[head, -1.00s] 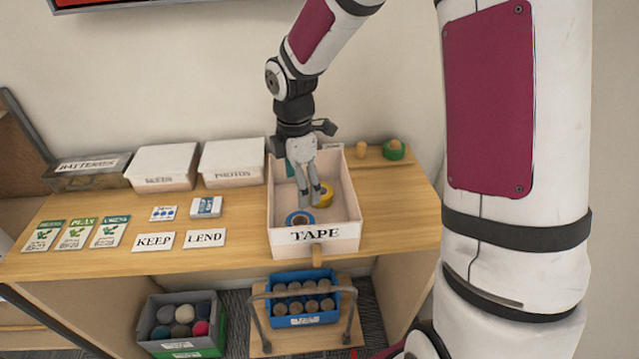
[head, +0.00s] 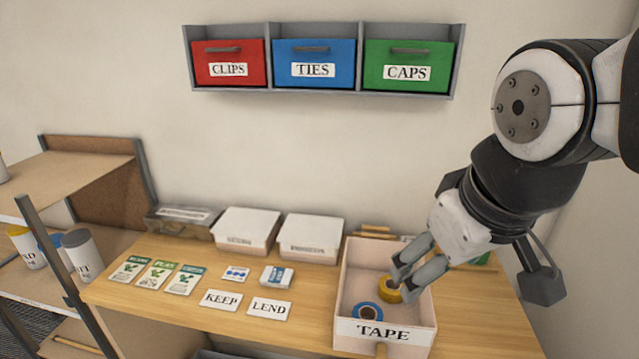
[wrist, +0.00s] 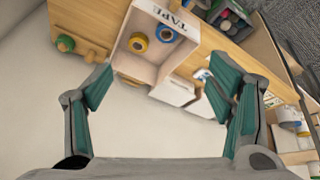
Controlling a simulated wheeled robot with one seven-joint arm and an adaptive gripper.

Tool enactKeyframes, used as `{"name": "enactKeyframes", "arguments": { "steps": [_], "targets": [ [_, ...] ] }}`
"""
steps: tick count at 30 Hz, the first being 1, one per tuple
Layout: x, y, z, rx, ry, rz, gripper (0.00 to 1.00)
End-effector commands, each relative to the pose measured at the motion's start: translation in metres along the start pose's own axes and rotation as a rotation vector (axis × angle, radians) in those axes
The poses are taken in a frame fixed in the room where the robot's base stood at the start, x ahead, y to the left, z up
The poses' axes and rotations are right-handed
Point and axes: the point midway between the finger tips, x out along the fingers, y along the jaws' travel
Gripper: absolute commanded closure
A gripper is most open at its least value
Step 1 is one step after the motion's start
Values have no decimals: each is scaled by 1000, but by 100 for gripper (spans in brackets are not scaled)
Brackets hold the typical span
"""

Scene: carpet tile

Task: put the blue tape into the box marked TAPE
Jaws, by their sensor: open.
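The box marked TAPE (head: 385,332) is an open pale box near the right end of the wooden table. The blue tape (head: 367,312) lies inside it near the front, next to a yellow tape (head: 390,291). In the wrist view the box (wrist: 176,65) shows with the blue tape (wrist: 166,35) and the yellow tape (wrist: 138,42) in it. My gripper (head: 398,275) is over the right side of the box in the head view. In the wrist view its fingers (wrist: 163,95) are spread wide with nothing between them.
Lidded white boxes (head: 245,230) stand left of the box. Cards reading KEEP (head: 220,300) and LEND (head: 269,308) lie on the table. CLIPS (head: 229,64), TIES (head: 314,62) and CAPS (head: 411,66) drawers hang on the wall. A green-and-tan item (wrist: 65,43) sits beside the box.

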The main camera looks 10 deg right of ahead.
Motion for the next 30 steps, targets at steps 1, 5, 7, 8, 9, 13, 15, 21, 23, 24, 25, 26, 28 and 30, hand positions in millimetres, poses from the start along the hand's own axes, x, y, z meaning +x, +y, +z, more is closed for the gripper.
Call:
{"name": "enactKeyframes", "arguments": {
  "steps": [1, 5, 7, 8, 9, 13, 15, 21, 23, 24, 25, 26, 28, 30],
  "targets": [
    [-7, -2, 7, 55, 26, -8, 25],
    [-16, -6, 20, 170, 62, -32, 25],
    [-19, -8, 24, 207, 73, -40, 25],
    [-20, -8, 26, 217, 76, -43, 25],
    [-20, -8, 27, 226, 78, -45, 25],
    [-20, -9, 28, 236, 79, -48, 25],
    [-20, -9, 27, 235, 79, -47, 25],
    [-20, -9, 27, 233, 79, -47, 25],
    [-20, -9, 27, 233, 79, -47, 25],
    [-20, -9, 27, 233, 79, -47, 25],
    [-20, -9, 27, 233, 79, -47, 25],
    [-20, -9, 27, 233, 79, -47, 25],
    [-20, -9, 27, 233, 79, -47, 25],
    [-20, -9, 27, 232, 79, -47, 25]
  ]
}}
